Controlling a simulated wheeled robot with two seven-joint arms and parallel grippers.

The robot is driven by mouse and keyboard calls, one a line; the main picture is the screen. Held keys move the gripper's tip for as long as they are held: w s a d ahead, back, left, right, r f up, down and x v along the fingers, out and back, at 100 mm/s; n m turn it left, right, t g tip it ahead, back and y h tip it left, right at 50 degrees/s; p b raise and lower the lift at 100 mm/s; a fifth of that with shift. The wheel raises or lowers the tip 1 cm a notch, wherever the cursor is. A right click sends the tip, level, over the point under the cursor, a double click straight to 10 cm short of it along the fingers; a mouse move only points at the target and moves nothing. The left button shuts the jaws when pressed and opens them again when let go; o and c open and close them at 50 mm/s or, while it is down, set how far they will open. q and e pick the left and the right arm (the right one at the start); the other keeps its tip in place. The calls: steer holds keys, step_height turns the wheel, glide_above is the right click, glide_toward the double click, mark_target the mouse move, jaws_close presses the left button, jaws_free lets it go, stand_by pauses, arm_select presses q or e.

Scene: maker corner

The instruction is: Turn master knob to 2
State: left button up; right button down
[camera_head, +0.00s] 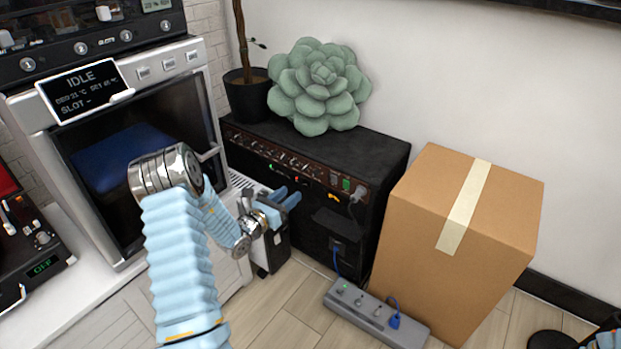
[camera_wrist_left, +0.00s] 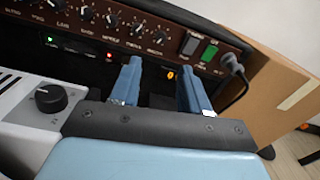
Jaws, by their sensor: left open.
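A black amplifier (camera_head: 385,160) stands by the wall, with a dark brown panel of small knobs along its upper front. In the left wrist view the panel's knob row (camera_wrist_left: 110,20) runs across the top. The label under the right-hand knob (camera_wrist_left: 160,37) is too blurred to read surely as master, and its pointer setting cannot be read. My left gripper (camera_head: 285,198) is open and empty in front of the panel. In the left wrist view its two blue fingers (camera_wrist_left: 158,68) stand apart below the right-hand knobs, with no knob between them.
A green cushion (camera_head: 320,85) and potted plant (camera_head: 248,95) sit on the amplifier. A cardboard box (camera_head: 440,245) stands right of it. A grey power strip (camera_head: 375,313) lies on the floor. A cable plugs into the panel's right (camera_wrist_left: 232,62). A black dial (camera_wrist_left: 40,97) sits at left.

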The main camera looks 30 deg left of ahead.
mark_target(314, 175)
arm_select(q)
steer(key=w, duration=0.3)
steer(key=w+d, duration=0.1)
steer(key=w, duration=0.7)
steer(key=shift+d+p, duration=0.2)
steer(key=shift+p, duration=0.2)
jaws_close()
